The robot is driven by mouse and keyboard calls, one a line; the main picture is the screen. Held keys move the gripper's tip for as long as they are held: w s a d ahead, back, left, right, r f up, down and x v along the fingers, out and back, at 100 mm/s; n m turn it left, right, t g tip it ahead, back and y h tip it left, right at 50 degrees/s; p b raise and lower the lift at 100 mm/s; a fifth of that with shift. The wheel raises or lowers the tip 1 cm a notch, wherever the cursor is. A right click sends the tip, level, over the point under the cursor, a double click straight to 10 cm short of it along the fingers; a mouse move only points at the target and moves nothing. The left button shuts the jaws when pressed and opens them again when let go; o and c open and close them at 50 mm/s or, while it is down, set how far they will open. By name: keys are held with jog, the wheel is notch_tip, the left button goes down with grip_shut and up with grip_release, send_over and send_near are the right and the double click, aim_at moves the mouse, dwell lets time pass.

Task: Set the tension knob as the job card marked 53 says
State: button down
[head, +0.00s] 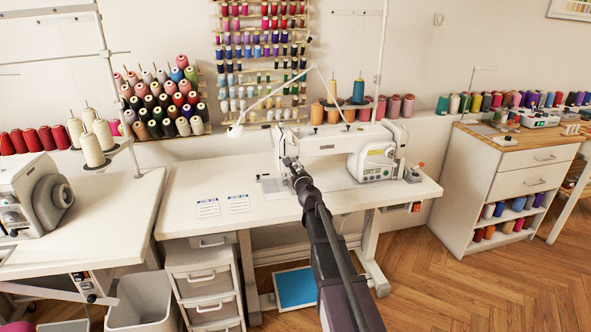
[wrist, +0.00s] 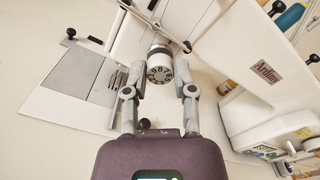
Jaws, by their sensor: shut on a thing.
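The tension knob (wrist: 159,75) is a round dial with dark numbers on its face, on the sewing machine (head: 325,140). My gripper (wrist: 162,68) has one finger on each side of the knob and is shut on it. In the head view my gripper (head: 291,166) reaches the left end of the machine, and my arm hides the knob there. Two job cards, a left one (head: 207,208) and a right one (head: 238,203), lie on the white table left of the machine. Their print is too small to read, so I cannot tell which is marked 53. The knob's exact setting is unclear.
The white sewing table (head: 180,235) has bare room around the cards. A lamp (head: 235,130) hangs near the machine's left end. Another machine (head: 35,200) stands on the left table. Thread cones stand behind. A wooden-topped cabinet (head: 500,190) is at the right.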

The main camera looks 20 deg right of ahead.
jog(key=n, duration=0.6)
jog(key=shift+w, duration=0.15)
jog(key=n, duration=0.6)
jog(key=shift+n, duration=0.4)
jog(key=n, duration=1.3)
jog(key=shift+f, duration=0.1)
jog(key=shift+c, duration=2.2)
grip_release()
jog(key=shift+s, duration=0.2)
